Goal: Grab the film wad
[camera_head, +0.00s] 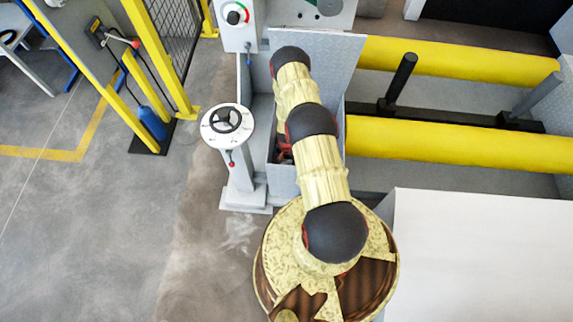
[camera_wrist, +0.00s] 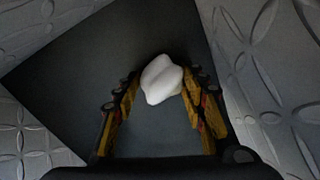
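The film wad (camera_wrist: 161,80) is a small white crumpled lump in the wrist view. It lies over a dark grey flat surface, between the tips of my gripper's yellow and black fingers. My gripper (camera_wrist: 163,83) is spread apart, with a finger on each side of the wad. A narrow dark gap shows at the left finger; at the right finger the wad comes very close, and I cannot tell whether they touch. In the head view my arm reaches into a grey metal bay, and the arm hides the wad and most of the gripper.
Patterned metal plate (camera_wrist: 35,130) surrounds the dark surface (camera_wrist: 80,65). In the head view, a handwheel pedestal (camera_head: 228,125) stands left of the bay, and thick yellow rollers (camera_head: 460,142) lie to its right. A white block (camera_head: 480,250) fills the lower right. Floor at left is open.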

